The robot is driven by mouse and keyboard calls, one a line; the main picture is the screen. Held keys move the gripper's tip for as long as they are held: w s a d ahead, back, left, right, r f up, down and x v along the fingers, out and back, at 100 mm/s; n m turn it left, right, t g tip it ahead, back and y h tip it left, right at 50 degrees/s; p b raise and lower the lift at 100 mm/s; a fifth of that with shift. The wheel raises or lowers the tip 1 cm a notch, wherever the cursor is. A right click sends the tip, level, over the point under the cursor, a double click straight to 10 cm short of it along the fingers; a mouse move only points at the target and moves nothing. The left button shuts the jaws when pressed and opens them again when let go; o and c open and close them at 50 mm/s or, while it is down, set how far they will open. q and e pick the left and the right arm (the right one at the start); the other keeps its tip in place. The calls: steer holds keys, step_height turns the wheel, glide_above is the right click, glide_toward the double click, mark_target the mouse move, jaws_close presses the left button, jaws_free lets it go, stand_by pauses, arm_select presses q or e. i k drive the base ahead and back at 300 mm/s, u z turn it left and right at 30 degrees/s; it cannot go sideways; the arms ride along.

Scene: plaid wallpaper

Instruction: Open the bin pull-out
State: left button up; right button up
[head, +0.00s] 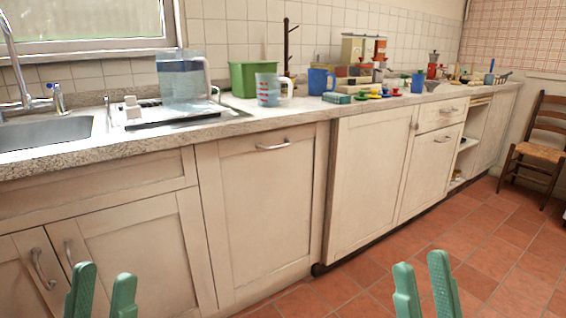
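A tall cream front (262,215) with a horizontal metal handle (272,145) near its top stands under the counter, left of centre; it looks like the bin pull-out. It appears shut, and no bin shows. My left gripper (103,272) is at the bottom left, its two green fingers apart and empty, in front of the lower cabinet doors. My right gripper (421,261) is at the bottom right, its green fingers apart and empty, over the floor in the picture. Neither touches the handle.
The counter (150,140) holds a water pitcher (182,80), a green tub (252,78), a measuring cup (270,90) and several small items. A sink (45,132) is at left. A wooden chair (538,140) stands far right. The tiled floor (490,250) at right is clear.

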mark_target(263, 193)
steer(key=z, duration=0.05)
steer(key=k, duration=0.6)
steer(key=u, duration=1)
steer(key=i, duration=1.4)
steer(key=z, duration=0.65)
steer(key=i, duration=0.5)
steer(key=z, duration=0.05)
